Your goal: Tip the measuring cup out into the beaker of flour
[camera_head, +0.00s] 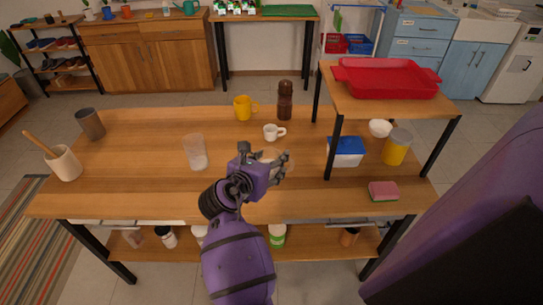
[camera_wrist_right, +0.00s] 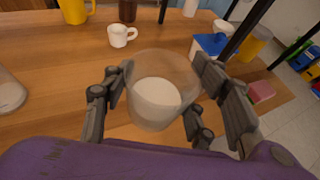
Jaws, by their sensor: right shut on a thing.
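The clear measuring cup (camera_wrist_right: 160,92) is between the fingers of my right gripper (camera_wrist_right: 165,105), which is shut on it. It looks about upright and has white powder in it. In the head view my right gripper (camera_head: 270,170) hides part of the cup (camera_head: 277,158), and it is held near the middle of the table. The clear beaker of flour (camera_head: 195,152) stands upright to the left of the gripper, with white flour low inside. Part of the beaker (camera_wrist_right: 10,92) also shows at the left edge of the wrist view. My left gripper is not in view.
A white cup (camera_head: 271,132), yellow mug (camera_head: 242,108) and brown bottle (camera_head: 285,100) stand behind the gripper. A raised shelf with a red tray (camera_head: 385,78) is at the right, above a blue-lidded box (camera_head: 346,151). A sponge (camera_head: 383,191) lies right. Between beaker and gripper the table is clear.

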